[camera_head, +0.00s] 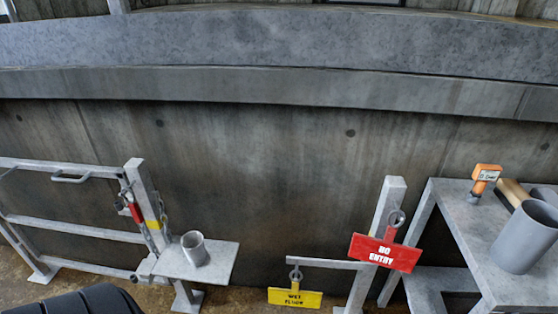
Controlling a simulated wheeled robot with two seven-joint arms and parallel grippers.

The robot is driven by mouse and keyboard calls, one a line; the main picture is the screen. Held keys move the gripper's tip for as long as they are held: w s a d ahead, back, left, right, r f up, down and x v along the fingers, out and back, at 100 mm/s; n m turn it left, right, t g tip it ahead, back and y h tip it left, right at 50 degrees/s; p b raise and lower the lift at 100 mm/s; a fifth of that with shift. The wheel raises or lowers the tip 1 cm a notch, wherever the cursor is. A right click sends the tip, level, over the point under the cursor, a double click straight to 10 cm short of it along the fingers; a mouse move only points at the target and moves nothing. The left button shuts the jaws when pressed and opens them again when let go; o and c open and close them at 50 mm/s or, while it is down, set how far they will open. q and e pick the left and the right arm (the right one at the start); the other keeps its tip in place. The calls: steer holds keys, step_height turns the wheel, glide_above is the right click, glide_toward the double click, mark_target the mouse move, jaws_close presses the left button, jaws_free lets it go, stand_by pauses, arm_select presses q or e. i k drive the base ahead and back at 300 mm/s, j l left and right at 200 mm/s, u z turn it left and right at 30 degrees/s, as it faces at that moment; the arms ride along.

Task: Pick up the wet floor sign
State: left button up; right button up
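The wet floor sign (295,298) is a small yellow plate with dark lettering. It hangs from a ring below a grey horizontal bar (325,263) at the bottom centre of the head view. A red "NO ENTRY" sign (384,252) hangs from a ring on the grey post (388,208) just right of it and higher up. Neither of my grippers shows in this view. A dark ribbed shape at the bottom left edge cannot be identified for certain.
A grey gate (75,237) with a chain stands at the left, beside a small shelf (222,262) holding a grey cup (194,248). A grey table (455,222) at the right bears an orange-topped object (486,176) and a large grey cylinder (524,238). A concrete wall (270,170) closes the back.

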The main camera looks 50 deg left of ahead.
mark_target(294, 298)
steer(key=u, duration=1.25)
